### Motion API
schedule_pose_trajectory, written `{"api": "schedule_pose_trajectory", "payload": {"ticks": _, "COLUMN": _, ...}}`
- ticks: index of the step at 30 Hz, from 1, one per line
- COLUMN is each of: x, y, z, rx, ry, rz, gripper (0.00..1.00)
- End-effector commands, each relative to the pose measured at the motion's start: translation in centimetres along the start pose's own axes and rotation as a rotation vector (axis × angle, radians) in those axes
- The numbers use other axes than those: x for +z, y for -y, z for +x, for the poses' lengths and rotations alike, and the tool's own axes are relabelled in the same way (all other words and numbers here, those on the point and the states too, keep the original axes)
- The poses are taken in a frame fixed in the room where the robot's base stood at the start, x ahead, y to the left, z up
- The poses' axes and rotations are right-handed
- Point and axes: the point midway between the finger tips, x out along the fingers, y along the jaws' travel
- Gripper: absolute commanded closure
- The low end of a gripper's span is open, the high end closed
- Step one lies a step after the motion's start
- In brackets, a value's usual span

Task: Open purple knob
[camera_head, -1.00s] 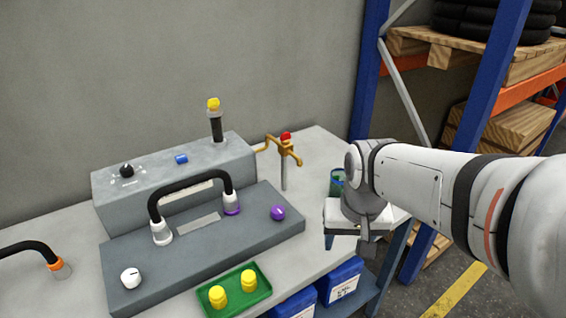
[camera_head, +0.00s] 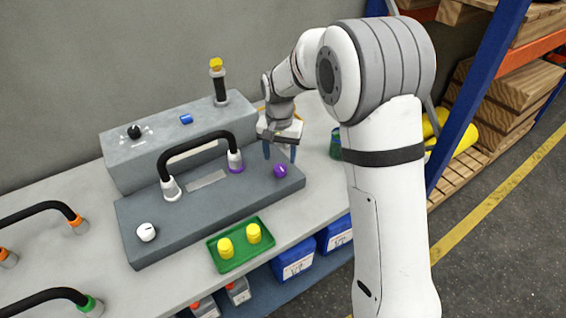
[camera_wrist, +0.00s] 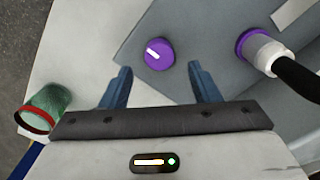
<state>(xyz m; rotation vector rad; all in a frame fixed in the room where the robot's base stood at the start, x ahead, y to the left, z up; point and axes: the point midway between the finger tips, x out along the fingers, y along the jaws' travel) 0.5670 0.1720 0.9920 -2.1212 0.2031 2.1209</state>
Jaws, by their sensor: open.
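The purple knob (camera_head: 280,171) is a small round knob with a white line on its top. It sits on the right end of the grey panel (camera_head: 215,205). My gripper (camera_head: 279,152) is open and empty, pointing down above and just behind the knob in the head view. In the wrist view the knob (camera_wrist: 158,53) shows beyond and between my blue fingertips (camera_wrist: 160,78), with a gap on both sides. The fingers do not appear to touch it. The white line on the knob runs slanted in the wrist view.
A black hose (camera_head: 195,145) with a purple-ringed end stands left of the knob; this purple ring (camera_wrist: 257,43) is also in the wrist view. A green tray (camera_head: 234,262) with yellow caps lies in front. A green container with a red rim (camera_wrist: 42,108) stands on the table nearby.

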Motion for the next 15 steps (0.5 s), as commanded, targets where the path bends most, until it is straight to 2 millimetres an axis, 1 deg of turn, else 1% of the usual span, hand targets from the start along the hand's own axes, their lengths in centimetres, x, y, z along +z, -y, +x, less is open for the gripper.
{"api": "schedule_pose_trajectory", "payload": {"ticks": 1, "x": 0.1, "y": -0.1, "z": 0.9, "rx": 0.003, "ry": 0.005, "rz": 0.0, "gripper": 0.44}}
{"api": "schedule_pose_trajectory", "payload": {"ticks": 3, "x": 0.1, "y": -0.1, "z": 2.0, "rx": 0.003, "ry": 0.004, "rz": 0.0, "gripper": 0.44}}
{"api": "schedule_pose_trajectory", "payload": {"ticks": 7, "x": 0.0, "y": -0.1, "z": 3.6, "rx": 0.001, "ry": 0.002, "rz": 0.0, "gripper": 0.44}}
{"api": "schedule_pose_trajectory", "payload": {"ticks": 10, "x": 0.0, "y": -0.1, "z": 4.3, "rx": 0.001, "ry": 0.002, "rz": 0.0, "gripper": 0.44}}
{"api": "schedule_pose_trajectory", "payload": {"ticks": 15, "x": 0.0, "y": -0.1, "z": 4.7, "rx": 0.0, "ry": 0.0, "rz": 0.0, "gripper": 0.44}}
